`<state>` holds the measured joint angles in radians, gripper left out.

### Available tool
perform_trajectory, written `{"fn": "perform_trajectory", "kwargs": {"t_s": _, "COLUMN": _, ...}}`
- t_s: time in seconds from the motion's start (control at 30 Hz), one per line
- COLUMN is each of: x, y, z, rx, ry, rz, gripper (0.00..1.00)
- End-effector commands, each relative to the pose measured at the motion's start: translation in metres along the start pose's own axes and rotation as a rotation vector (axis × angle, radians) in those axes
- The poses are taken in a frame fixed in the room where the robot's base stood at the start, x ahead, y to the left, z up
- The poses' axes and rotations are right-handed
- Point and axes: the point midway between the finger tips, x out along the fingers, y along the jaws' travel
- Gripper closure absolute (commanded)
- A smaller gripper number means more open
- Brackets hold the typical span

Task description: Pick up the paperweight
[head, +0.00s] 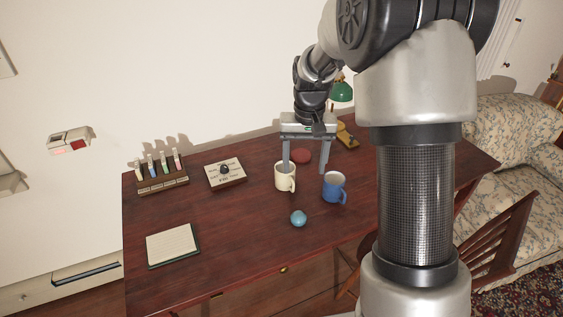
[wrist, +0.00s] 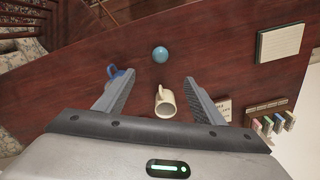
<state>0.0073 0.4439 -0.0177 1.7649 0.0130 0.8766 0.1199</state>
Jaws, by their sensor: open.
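A small light-blue ball (head: 298,218), the likeliest paperweight, rests on the dark red-brown desk (head: 225,225) near its front edge. It also shows in the wrist view (wrist: 160,54), beyond my fingertips and roughly centred between them. My gripper (head: 305,171) is open and empty, pointing down over the desk, farther back than the ball. In the wrist view its fingers (wrist: 159,78) spread to either side of a cream mug (wrist: 166,104).
The cream mug (head: 285,177) and a blue mug (head: 334,187) stand close behind the ball, left and right. A notepad (head: 173,245), a sign-like block (head: 225,174) and a rack of vials (head: 162,180) are farther left. A green lamp (head: 341,92) stands behind. The desk around the ball is clear.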

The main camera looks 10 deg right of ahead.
Motion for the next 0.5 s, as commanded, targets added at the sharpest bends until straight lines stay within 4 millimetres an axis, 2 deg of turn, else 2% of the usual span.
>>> {"fn": "perform_trajectory", "kwargs": {"t_s": 0.03, "x": 0.025, "y": 0.000, "z": -0.005, "rx": 0.006, "ry": -0.023, "rz": 0.004, "gripper": 0.37}}
{"fn": "perform_trajectory", "kwargs": {"t_s": 0.1, "x": 0.043, "y": 0.000, "z": -0.011, "rx": 0.013, "ry": -0.039, "rz": 0.007, "gripper": 0.37}}
{"fn": "perform_trajectory", "kwargs": {"t_s": 0.37, "x": 0.078, "y": 0.000, "z": -0.014, "rx": 0.019, "ry": -0.059, "rz": 0.011, "gripper": 0.37}}
{"fn": "perform_trajectory", "kwargs": {"t_s": 0.5, "x": 0.109, "y": 0.000, "z": -0.011, "rx": 0.019, "ry": -0.061, "rz": 0.011, "gripper": 0.37}}
